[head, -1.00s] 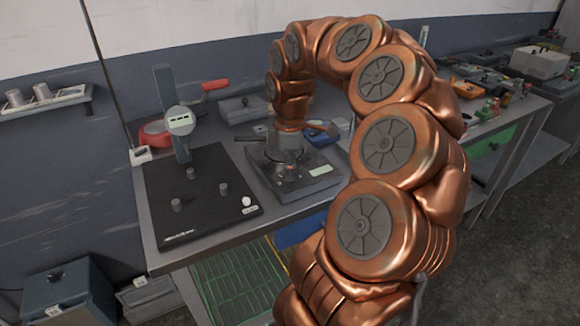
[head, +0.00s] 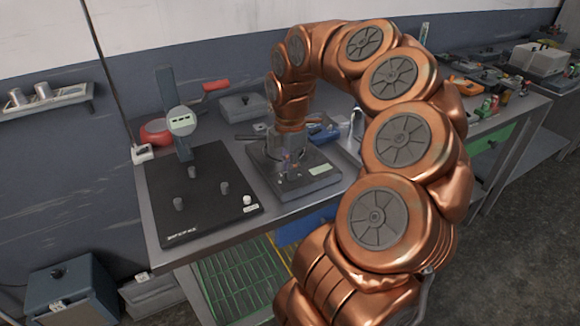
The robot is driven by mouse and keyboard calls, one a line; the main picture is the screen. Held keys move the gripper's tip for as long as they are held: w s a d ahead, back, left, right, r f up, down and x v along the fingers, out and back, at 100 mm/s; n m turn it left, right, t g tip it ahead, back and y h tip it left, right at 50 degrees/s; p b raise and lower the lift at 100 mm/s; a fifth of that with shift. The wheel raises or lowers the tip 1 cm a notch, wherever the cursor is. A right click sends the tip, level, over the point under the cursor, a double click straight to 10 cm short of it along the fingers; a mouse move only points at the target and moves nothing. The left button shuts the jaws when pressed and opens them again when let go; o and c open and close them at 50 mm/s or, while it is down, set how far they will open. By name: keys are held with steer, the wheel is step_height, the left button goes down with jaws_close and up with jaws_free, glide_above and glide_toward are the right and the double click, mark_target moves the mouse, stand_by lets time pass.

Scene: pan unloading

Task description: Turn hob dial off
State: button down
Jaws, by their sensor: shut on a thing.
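A dark, square, low unit (head: 308,190) with a pale display stands on the bench in the middle and looks like the hob. My gripper (head: 290,166) points down over this unit, with its fingers low near the top surface. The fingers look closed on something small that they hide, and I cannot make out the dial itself. A dark handle (head: 248,137), perhaps of a pan, sticks out to the left behind my gripper.
A black board (head: 205,205) with pegs and a white knob lies to the left, with a round gauge (head: 181,121) on a post behind it. The right-hand bench is cluttered.

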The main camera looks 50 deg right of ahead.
steer(key=c, duration=1.2)
jaws_free()
steer(key=shift+r, duration=0.1)
steer(key=shift+r, duration=5.9)
